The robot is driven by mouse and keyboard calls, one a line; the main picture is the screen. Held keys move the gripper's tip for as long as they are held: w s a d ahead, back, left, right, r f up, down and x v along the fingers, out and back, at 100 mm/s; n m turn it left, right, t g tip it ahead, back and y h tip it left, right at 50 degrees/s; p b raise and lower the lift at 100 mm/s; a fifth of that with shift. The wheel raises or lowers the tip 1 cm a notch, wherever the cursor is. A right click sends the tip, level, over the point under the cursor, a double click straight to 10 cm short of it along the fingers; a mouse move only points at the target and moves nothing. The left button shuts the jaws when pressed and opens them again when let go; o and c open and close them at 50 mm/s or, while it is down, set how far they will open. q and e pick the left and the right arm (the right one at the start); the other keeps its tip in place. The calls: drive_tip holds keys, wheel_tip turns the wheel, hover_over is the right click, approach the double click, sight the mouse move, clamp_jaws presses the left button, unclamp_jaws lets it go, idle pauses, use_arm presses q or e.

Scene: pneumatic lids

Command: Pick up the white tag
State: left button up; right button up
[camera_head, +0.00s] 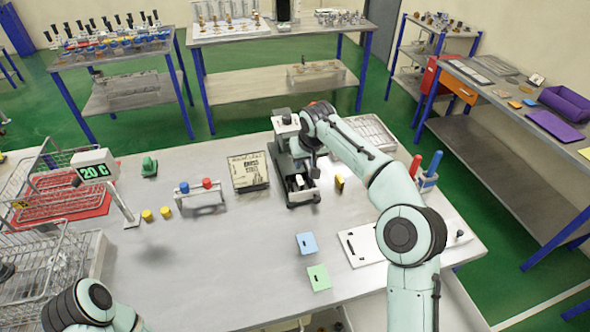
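I cannot clearly make out the white tag. A small white piece (299,181) shows low in the black-and-white press-like machine (283,126), but I cannot tell whether it is the tag. My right arm reaches over the table to this machine. My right gripper (315,168) points down beside the machine's front, small and partly merged with it, so its fingers are unclear. A blue tag (307,243) and a green tag (318,278) lie flat on the table, and a yellow tag (340,183) is right of the machine. My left arm shows at the bottom left; its gripper is out of view.
A labelled box (248,172) and a stand with red and blue knobs (200,191) are left of the machine. Wire baskets (45,260) and a temperature display (95,170) crowd the left. A white board (365,246) lies under my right arm. The table's front middle is clear.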

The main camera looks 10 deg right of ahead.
hover_over(301, 181)
drive_tip(key=s, duration=0.2)
wheel_tip(301, 181, down, 7)
drive_tip(key=x, duration=0.5)
drive_tip(key=shift+s+f, duration=0.1)
drive_tip(key=shift+s, duration=0.3)
drive_tip(key=shift+w+f, duration=0.25)
drive_tip(key=shift+f, duration=0.05)
drive_tip(key=shift+s, duration=0.15)
clamp_jaws()
